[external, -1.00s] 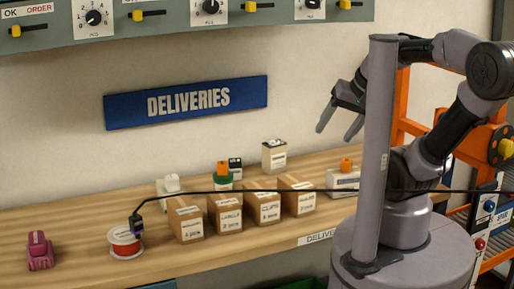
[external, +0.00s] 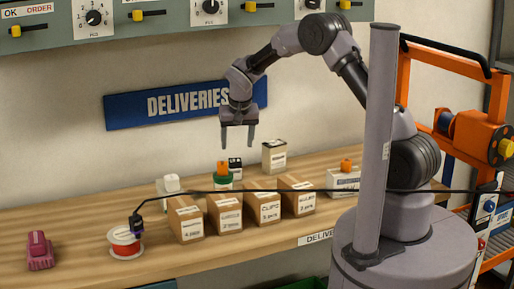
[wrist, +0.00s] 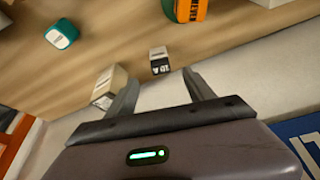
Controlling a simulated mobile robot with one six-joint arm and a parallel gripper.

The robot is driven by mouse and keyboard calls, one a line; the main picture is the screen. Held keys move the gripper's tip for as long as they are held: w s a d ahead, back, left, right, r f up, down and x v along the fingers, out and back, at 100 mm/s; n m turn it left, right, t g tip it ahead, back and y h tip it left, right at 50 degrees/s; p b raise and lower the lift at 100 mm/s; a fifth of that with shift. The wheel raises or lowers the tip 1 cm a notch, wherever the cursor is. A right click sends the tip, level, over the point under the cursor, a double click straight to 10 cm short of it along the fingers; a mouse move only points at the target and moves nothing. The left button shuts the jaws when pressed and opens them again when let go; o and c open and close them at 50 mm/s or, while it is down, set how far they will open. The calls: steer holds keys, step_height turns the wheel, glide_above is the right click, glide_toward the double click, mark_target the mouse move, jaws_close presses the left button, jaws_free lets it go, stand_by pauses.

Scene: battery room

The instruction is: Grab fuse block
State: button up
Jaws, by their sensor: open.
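A small white block with a black printed label, which looks like the fuse block (external: 235,168), stands on the wooden shelf behind the cardboard boxes, partly covered by an orange-and-green item. In the wrist view the fuse block (wrist: 159,61) is just beyond the fingertips, between their lines. My gripper (external: 238,144) points down above the fuse block in the external view, open and apart from it. The gripper's fingers (wrist: 161,75) also show spread and empty in the wrist view.
A beige block (external: 274,157) stands right of the fuse block; the orange-and-green item (external: 222,174) is close on its left. Several cardboard boxes (external: 228,213) line the front. A black cable (external: 310,190) crosses the external view. The wall with the DELIVERIES sign (external: 180,103) is behind.

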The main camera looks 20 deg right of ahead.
mark_target(235, 163)
steer(key=b+x, duration=0.3)
steer(key=x, duration=0.9)
steer(key=shift+r, duration=0.1)
jaws_close()
